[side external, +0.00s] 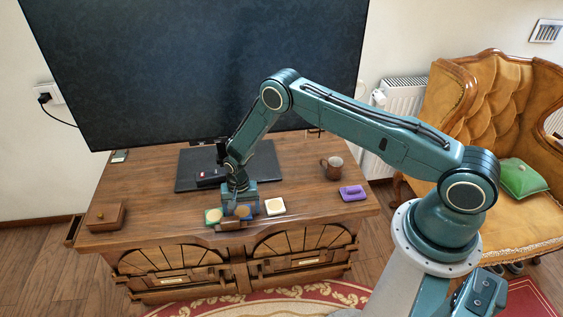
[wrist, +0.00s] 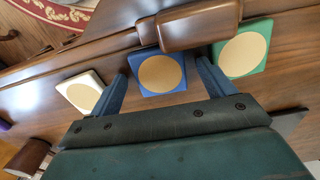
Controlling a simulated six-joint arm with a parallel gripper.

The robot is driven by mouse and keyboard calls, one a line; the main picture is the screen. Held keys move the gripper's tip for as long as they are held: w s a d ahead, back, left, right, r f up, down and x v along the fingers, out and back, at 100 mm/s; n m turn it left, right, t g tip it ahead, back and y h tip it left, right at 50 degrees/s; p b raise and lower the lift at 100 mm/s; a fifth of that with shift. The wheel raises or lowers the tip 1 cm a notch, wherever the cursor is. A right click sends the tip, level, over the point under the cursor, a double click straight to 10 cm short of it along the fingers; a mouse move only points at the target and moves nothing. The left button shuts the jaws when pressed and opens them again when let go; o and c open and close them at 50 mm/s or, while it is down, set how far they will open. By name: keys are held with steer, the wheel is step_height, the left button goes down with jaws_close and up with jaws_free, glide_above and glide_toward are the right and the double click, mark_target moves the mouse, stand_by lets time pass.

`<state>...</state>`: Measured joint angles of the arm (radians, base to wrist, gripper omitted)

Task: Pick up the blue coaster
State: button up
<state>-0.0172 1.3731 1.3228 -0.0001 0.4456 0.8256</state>
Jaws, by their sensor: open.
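The blue coaster (wrist: 159,70), square with a round cork-coloured middle, lies on the wooden desk (side external: 140,170) near its front edge. In the side external view the blue coaster (side external: 243,212) is partly hidden by my gripper (side external: 240,208). My gripper also shows in the wrist view (wrist: 163,88), open, with one finger on each side of the blue coaster. No grip on it shows, and I cannot tell the fingertips' height above the desk. A green coaster (wrist: 241,48) lies to its right and a white coaster (wrist: 80,92) to its left in the wrist view.
A raised wooden block (wrist: 198,24) sits right beside the blue coaster at the desk's front edge. A mug (side external: 331,168), a purple object (side external: 353,193), a dark mat (side external: 278,165) and a wooden box (side external: 105,216) are on the desk. A large screen (side external: 200,70) stands behind.

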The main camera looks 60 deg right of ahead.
mark_target(242, 211)
stand_by(0.3)
steer(key=c, duration=1.1)
steer(key=shift+r, duration=0.15)
step_height(242, 211, up, 20)
steer(key=shift+f, duration=0.15)
stand_by(0.4)
